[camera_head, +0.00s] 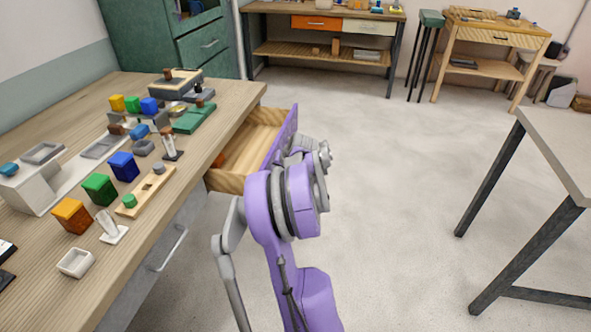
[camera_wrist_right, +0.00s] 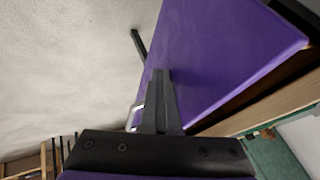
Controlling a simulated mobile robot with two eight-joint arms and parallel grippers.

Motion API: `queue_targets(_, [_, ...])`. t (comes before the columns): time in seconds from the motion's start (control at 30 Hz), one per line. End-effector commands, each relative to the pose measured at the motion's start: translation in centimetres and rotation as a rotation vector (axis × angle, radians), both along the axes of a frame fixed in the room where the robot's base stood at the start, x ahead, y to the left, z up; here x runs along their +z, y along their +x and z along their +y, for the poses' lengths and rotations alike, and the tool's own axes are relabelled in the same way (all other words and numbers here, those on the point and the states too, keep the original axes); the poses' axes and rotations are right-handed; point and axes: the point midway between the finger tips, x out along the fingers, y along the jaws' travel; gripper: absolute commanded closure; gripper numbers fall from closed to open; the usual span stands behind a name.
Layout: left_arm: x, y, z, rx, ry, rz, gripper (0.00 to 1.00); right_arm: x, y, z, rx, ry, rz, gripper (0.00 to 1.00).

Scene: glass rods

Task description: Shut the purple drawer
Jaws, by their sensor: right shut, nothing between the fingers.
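The purple drawer stands pulled out from the right side of the wooden workbench, its wooden box (camera_head: 250,140) open to view. Its purple front (camera_head: 284,132) faces right and also fills much of the right wrist view (camera_wrist_right: 220,50). A small orange-red thing (camera_head: 219,159) lies inside, partly hidden. My right gripper (camera_wrist_right: 160,74) is shut and empty, its fingers in front of the purple front; whether they touch it I cannot tell. A silver handle (camera_wrist_right: 134,115) shows beside the fingers. In the head view my purple right arm hides part of the drawer front. My left gripper is not in view.
The workbench (camera_head: 235,92) carries several coloured blocks and small fixtures. A grey lower front with a handle (camera_head: 168,250) is below the bench top. Open floor (camera_head: 400,170) lies to the right, with another table (camera_head: 560,140) beyond. Benches stand at the back.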

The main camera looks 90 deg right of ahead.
Motion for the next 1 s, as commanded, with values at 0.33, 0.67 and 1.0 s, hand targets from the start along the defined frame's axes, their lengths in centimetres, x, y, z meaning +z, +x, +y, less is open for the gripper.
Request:
queue_targets(0.33, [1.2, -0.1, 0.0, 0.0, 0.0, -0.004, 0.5, 0.1, 9.1, -2.1, 0.005, 0.001, -0.001, 1.0])
queue_targets(0.67, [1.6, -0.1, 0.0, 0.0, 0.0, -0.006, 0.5, 0.0, 14.0, -3.3, 0.003, 0.001, 0.0, 1.0])
queue_targets(1.0, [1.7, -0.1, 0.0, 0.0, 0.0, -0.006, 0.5, 0.0, 15.1, -3.7, 0.001, 0.001, -0.001, 1.0])
